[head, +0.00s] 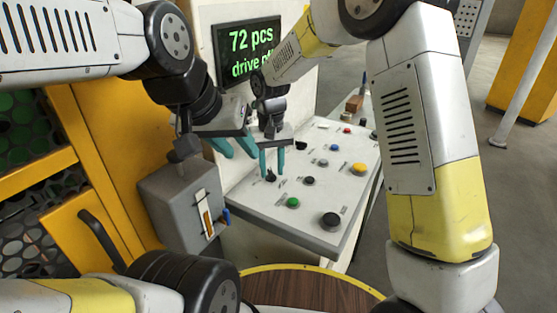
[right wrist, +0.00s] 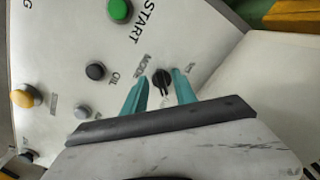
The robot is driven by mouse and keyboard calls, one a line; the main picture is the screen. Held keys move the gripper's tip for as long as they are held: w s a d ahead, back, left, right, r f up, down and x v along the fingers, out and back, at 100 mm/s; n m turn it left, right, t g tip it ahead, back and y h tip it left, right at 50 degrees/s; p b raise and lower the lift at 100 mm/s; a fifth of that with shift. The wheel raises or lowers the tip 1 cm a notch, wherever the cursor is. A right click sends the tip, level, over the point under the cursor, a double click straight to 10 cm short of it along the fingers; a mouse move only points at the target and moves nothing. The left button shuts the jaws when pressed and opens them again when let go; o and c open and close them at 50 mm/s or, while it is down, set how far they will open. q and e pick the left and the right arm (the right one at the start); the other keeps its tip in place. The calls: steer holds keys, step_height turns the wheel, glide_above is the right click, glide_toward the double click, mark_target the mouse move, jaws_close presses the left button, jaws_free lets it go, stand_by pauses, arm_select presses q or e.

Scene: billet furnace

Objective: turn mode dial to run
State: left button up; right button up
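The mode dial is a small black knob (head: 271,178) on the light sloping control panel (head: 318,210). The right wrist view shows the dial (right wrist: 162,79) beside the word MODE, with a small label, too blurred to read surely, on its other side. My right gripper (head: 273,171) points down at the dial. Its two teal fingers (right wrist: 161,83) stand apart on either side of the knob, with narrow gaps visible. The dial's exact pointing direction is hard to tell. My left gripper (head: 237,151) is open and empty, left of the right gripper, above the panel's left edge.
A green START button (head: 292,202), a large black button (head: 330,221) and a yellow button (head: 359,168) share the panel. A grey box (head: 180,205) with a slotted front stands at left. A screen (head: 249,50) reads "72 pcs". A yellow frame (head: 115,130) stands left.

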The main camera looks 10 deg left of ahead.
mark_target(273, 175)
step_height(273, 175, up, 7)
steer(key=shift+f, duration=0.15)
steer(key=shift+d, duration=0.1)
steer(key=s+d+r+m+t+y, duration=0.1)
steer(key=s+d+r, duration=0.2)
steer(key=d+r, duration=0.3)
steer(key=s+d+r+m+t+y, duration=0.1)
steer(key=s+d+r, duration=0.25)
steer(key=d, duration=0.45)
steer(key=s+d+r+m+t, duration=0.1)
steer(key=s+d+t, duration=0.3)
steer(key=s+d, duration=0.7)
steer(key=shift+s+d+r+m, duration=0.15)
steer(key=shift+s+r+m, duration=0.3)
steer(key=shift+s, duration=0.4)
